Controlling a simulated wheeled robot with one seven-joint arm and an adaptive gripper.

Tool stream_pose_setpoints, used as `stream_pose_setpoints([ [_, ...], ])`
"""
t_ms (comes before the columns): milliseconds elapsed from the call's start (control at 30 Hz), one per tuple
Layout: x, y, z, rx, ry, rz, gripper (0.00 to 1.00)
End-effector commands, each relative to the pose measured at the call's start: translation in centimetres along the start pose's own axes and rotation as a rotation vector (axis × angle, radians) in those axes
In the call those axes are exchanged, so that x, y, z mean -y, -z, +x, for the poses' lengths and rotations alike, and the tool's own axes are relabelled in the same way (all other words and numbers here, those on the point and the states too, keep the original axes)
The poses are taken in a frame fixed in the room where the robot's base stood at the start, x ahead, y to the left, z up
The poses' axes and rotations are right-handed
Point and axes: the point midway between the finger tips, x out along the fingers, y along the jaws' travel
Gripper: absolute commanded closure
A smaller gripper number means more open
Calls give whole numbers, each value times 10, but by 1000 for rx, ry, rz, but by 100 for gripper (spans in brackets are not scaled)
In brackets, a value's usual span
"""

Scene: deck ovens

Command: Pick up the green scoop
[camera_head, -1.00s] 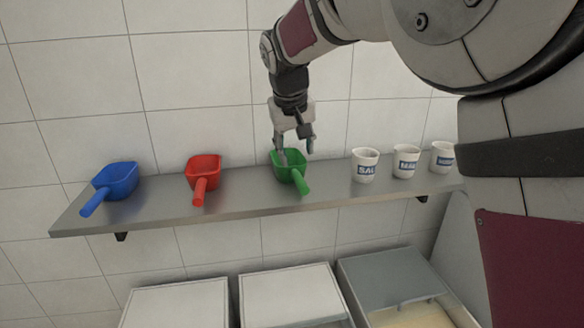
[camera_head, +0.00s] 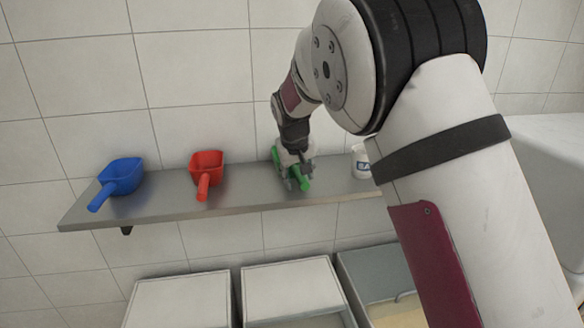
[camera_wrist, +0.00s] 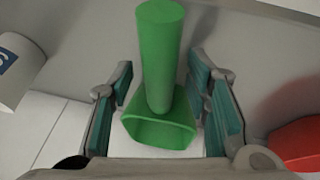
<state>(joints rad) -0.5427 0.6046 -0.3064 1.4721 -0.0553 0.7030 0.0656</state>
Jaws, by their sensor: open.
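The green scoop (camera_head: 304,183) lies on the metal wall shelf, partly hidden by my gripper in the head view. In the wrist view the green scoop (camera_wrist: 160,60) stands out clearly, its round handle pointing to the top and its hollow bowl lower down. My gripper (camera_head: 296,178) is at the scoop. In the wrist view my gripper (camera_wrist: 168,100) is open, with one teal-padded finger on each side of the scoop. Gaps show between the pads and the handle.
A red scoop (camera_head: 206,170) and a blue scoop (camera_head: 121,177) lie to the left on the shelf (camera_head: 165,208). A white labelled cup (camera_head: 361,161) stands to the right, partly behind my arm. White-lidded bins (camera_head: 292,290) are below. The shelf between the scoops is clear.

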Motion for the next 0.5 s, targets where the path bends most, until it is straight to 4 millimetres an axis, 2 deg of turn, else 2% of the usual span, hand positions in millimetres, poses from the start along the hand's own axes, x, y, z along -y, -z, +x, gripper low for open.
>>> stream_pose_setpoints([
  [167, 0, 0, 0, -1, 0, 0, 56],
  [233, 0, 0, 0, -1, 0, 0, 67],
  [367, 0, 0, 0, -1, 0, 0, 97],
  [400, 0, 0, 0, -1, 0, 0, 100],
  [500, 0, 1, 0, -2, 0, 0, 100],
])
